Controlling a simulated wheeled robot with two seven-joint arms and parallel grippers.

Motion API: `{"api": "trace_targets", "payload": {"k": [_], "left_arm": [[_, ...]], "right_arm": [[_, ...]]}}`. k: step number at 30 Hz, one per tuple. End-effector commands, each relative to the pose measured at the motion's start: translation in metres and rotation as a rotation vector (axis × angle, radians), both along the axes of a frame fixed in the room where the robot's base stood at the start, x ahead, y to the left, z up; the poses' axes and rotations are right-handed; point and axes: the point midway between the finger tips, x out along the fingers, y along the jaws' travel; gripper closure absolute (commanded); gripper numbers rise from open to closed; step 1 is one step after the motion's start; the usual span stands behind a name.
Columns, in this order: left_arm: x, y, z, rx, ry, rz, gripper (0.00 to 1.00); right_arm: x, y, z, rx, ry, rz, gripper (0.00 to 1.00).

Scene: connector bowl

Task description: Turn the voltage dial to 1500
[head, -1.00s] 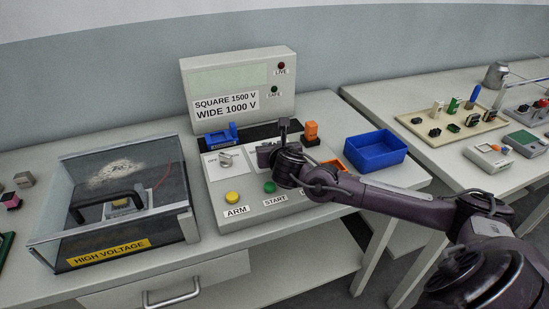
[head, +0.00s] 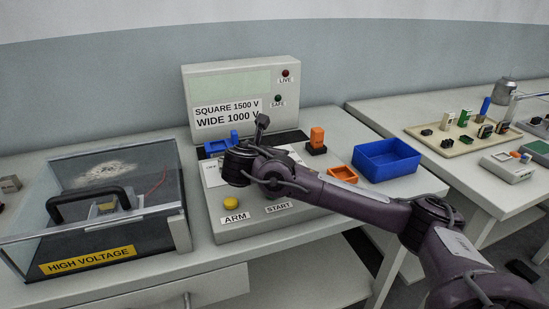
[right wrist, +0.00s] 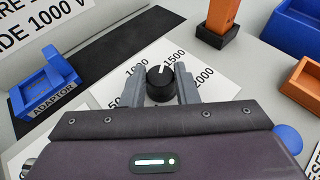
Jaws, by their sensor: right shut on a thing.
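The voltage dial (right wrist: 160,88) is a black knob with a white pointer line, on a white scale plate marked 1000, 1500 and 2000; a 500 mark is partly covered. Its pointer leans slightly right of straight up, toward the 1500 mark. My right gripper (right wrist: 158,92) is shut on the dial, with one finger on each side. In the head view my right gripper and wrist (head: 240,168) are over the sloped control panel (head: 232,236) and hide the dial and START button. My left gripper is not in view.
A blue adaptor (right wrist: 45,92) lies left of the dial. A display box (head: 238,84) stands behind the panel. To the right are an orange block on a black base (head: 317,138), a small orange tray (head: 341,182) and a blue bin (head: 388,176). A lidded high-voltage box (head: 178,232) stands left.

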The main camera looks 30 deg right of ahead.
Motion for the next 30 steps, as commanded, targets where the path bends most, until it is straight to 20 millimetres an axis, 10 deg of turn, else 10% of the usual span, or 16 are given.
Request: {"api": "trace_targets", "payload": {"k": [21,22,30], "left_arm": [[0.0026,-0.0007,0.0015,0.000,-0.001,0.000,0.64],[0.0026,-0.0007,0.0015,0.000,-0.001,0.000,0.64],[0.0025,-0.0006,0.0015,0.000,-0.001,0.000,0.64]], "right_arm": [[0.0006,0.0006,-0.0017,0.000,0.004,-0.070,0.96],[0.0006,0.0006,-0.0017,0.000,0.004,-0.070,0.69],[0.0009,0.0005,-0.0009,0.000,0.002,-0.070,0.51]]}}
